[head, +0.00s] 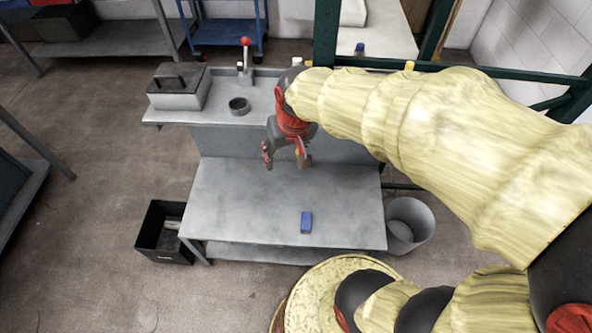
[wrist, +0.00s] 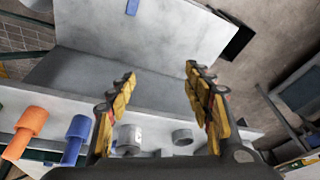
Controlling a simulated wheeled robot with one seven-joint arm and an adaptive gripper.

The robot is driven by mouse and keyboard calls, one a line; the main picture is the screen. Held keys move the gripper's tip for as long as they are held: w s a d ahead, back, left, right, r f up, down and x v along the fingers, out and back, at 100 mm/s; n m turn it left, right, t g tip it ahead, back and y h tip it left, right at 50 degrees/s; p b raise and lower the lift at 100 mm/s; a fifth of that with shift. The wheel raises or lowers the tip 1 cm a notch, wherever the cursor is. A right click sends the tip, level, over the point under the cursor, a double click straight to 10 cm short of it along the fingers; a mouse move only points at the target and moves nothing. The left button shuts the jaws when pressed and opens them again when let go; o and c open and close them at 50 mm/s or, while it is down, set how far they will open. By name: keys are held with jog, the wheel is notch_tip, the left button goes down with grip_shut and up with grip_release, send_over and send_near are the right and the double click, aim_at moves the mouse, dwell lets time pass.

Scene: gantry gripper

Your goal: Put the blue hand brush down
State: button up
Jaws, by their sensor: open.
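The blue hand brush (head: 306,222) shows as a small blue block lying on the grey lower table (head: 250,205), near its front edge. In the wrist view the brush (wrist: 132,7) is at the top edge, partly cut off. My gripper (head: 285,158) is open and empty over the back part of the table, behind and to the left of the brush and apart from it. In the wrist view my gripper (wrist: 160,75) has its two yellow-padded fingers spread, with nothing between them.
A raised grey shelf behind the table holds a lidded grey box (head: 180,88), a grey ring (head: 239,106) and a red-knobbed device (head: 245,62). A black crate (head: 150,228) stands left on the floor, a grey bucket (head: 410,224) right. The table around the brush is clear.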

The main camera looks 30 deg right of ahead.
jog(key=s+a+r+n+t, duration=0.2)
jog(key=s+a+r, duration=0.1)
jog(key=s+r, duration=0.5)
jog(key=s, duration=0.3)
jog(key=shift+s+a+r, duration=0.15)
jog(key=shift+s+r, duration=0.05)
jog(key=shift+r, duration=0.2)
